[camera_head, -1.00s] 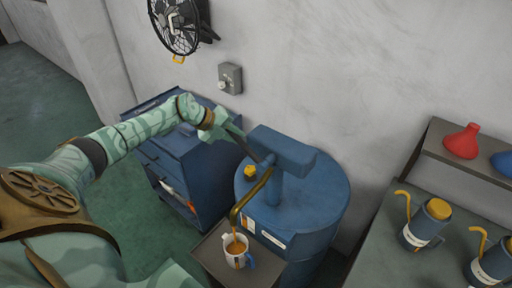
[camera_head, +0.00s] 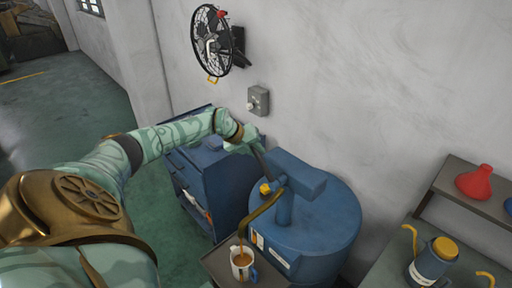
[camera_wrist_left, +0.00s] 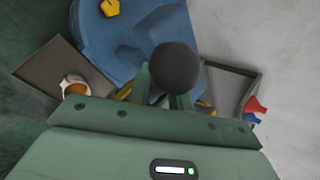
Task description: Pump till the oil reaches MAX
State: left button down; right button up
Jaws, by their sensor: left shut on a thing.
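A blue drum (camera_head: 325,228) bears a pump with a blue head (camera_head: 297,172) and a curved brass spout (camera_head: 262,207). My left gripper (camera_head: 252,143) is shut on the dark pump lever (camera_head: 261,160), left of the pump head. In the left wrist view the lever's round dark knob (camera_wrist_left: 174,67) sits between the fingers. A white jug (camera_head: 243,268) with a blue handle stands under the spout's end. Brown oil shows at its mouth; the level against any MAX mark is too small to read. My right gripper is out of view.
The jug stands on a grey tray (camera_head: 215,262) beside the drum. A blue cabinet (camera_head: 207,185) stands behind my left arm. A fan (camera_head: 210,42) and a switch box (camera_head: 258,100) are on the wall. At right are oil cans (camera_head: 432,262) and a red funnel (camera_head: 475,182).

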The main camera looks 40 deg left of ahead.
pick_arm(q)
jog(key=c, duration=1.3)
grip_release()
jog(key=shift+d+f, duration=0.1)
jog(key=b+v, duration=0.4)
jog(key=v, duration=1.2)
